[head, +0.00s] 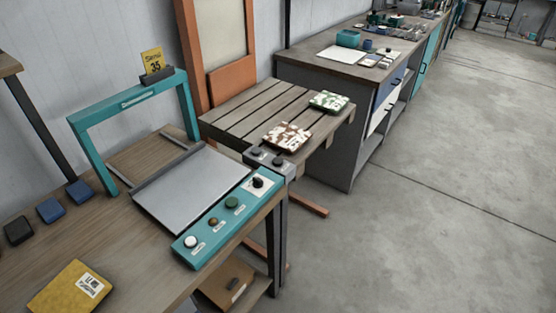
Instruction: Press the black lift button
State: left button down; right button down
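A teal control panel (212,247) runs along the right edge of the near wooden table. It carries a white button (191,242), a small orange-brown button (213,222), a green button (232,203) and a black knob (258,182) on a white plate. A small grey box (268,171) at the corner of the slatted table has two dark buttons, a far one (256,151) and a near one (278,161). The labels are too small to read, so I cannot tell which is the lift button. Neither gripper is in view.
A brown-patterned pack (287,137) and a green-patterned pack (329,101) lie on the slatted table (240,117). A yellow pack (70,288) lies front left. Open floor (440,220) is at right.

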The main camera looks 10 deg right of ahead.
aim_at(277, 161)
jog(key=l+u, duration=0.2)
jog(key=u, duration=0.55)
jog(key=l+u, duration=0.25)
jog(key=l, duration=0.3)
jog(key=k+l+u, duration=0.2)
jog(key=l, duration=0.35)
jog(key=l+u, duration=0.25)
jog(key=l, duration=0.3)
jog(key=k+l, duration=0.1)
jog(key=l, duration=0.15)
jog(key=k+l, duration=0.1)
jog(key=l, duration=0.1)
